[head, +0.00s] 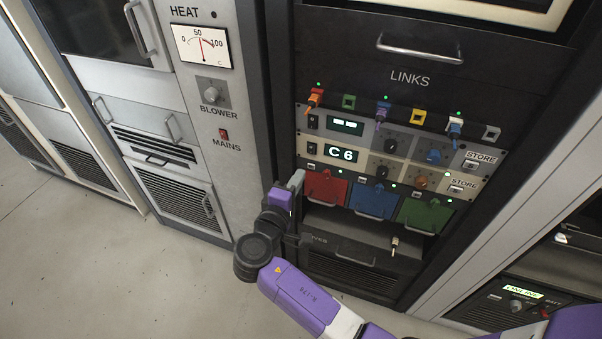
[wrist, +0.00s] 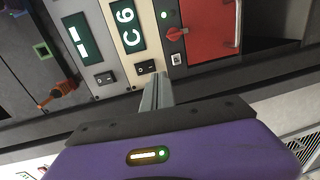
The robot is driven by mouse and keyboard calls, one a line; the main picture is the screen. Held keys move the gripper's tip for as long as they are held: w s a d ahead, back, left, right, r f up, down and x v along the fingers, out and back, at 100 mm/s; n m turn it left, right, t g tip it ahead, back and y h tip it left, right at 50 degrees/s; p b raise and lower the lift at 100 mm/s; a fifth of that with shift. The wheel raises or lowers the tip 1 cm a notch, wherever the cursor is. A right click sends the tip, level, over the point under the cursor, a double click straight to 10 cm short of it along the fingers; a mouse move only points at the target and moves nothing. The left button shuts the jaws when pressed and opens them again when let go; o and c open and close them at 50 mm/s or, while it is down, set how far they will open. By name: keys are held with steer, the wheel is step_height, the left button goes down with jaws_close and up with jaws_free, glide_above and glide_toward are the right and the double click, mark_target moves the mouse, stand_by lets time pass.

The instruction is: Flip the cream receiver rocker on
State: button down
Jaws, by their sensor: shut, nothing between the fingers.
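The cream receiver (head: 400,170) is the lower of two stacked units in the dark rack, and its display reads "C 6" (head: 342,153). Its black rocker (head: 312,148) is at the panel's left end. In the wrist view the rocker (wrist: 146,67) is just ahead of my fingertips, slightly left of them. Which way it is tipped is too small to tell. My gripper (head: 297,179) is shut and empty at the rack's left edge, below the rocker in the head view. The fingers also show in the wrist view (wrist: 160,84); I cannot tell whether they touch the panel.
The grey receiver (wrist: 86,50) has a similar rocker (wrist: 105,78) beside the cream one. Below the cream unit are red (head: 326,188), blue (head: 373,200) and green (head: 425,214) panels. Colored plugs stick out above the receivers. The HEAT cabinet (head: 230,160) stands close left; floor is clear in front.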

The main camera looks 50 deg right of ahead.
steer(key=f+b+v, duration=0.1)
steer(key=v, duration=0.6)
steer(key=shift+a+f, duration=0.25)
steer(key=shift+f, duration=0.15)
steer(key=shift+s, duration=0.1)
